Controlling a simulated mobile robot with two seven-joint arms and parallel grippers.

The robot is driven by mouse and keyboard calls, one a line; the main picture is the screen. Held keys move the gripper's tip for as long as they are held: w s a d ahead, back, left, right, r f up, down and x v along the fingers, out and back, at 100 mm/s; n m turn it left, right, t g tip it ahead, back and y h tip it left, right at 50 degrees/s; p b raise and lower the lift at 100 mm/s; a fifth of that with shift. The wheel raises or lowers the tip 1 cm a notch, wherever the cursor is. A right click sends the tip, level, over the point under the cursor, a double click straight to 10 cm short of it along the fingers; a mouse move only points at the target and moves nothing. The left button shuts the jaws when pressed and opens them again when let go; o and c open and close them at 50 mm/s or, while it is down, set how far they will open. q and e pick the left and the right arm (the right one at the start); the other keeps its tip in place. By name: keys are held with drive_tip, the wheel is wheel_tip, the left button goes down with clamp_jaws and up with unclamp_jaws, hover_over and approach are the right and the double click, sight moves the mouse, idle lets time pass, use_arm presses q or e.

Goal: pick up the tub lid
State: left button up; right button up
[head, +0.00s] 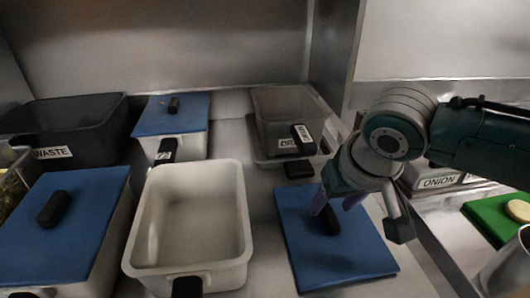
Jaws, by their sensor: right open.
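A flat blue tub lid (335,262) with a black handle (329,222) lies on the steel counter, right of an open, empty cream tub (190,215). My right gripper (333,206) is over the far half of this lid, its purple fingertips close to the handle. It is open. I cannot tell whether the fingers touch the handle, and the wrist hides the lid's far right corner. My left gripper is not in view.
Two more tubs wear blue lids, one at the front left (85,225) and one at the back (185,112). A dark waste bin (90,115) stands at the back left and a grey labelled container (280,105) at the back. A green board (490,225) is at the right.

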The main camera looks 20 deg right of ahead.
drive_tip(key=shift+x, duration=0.95)
clamp_jaws()
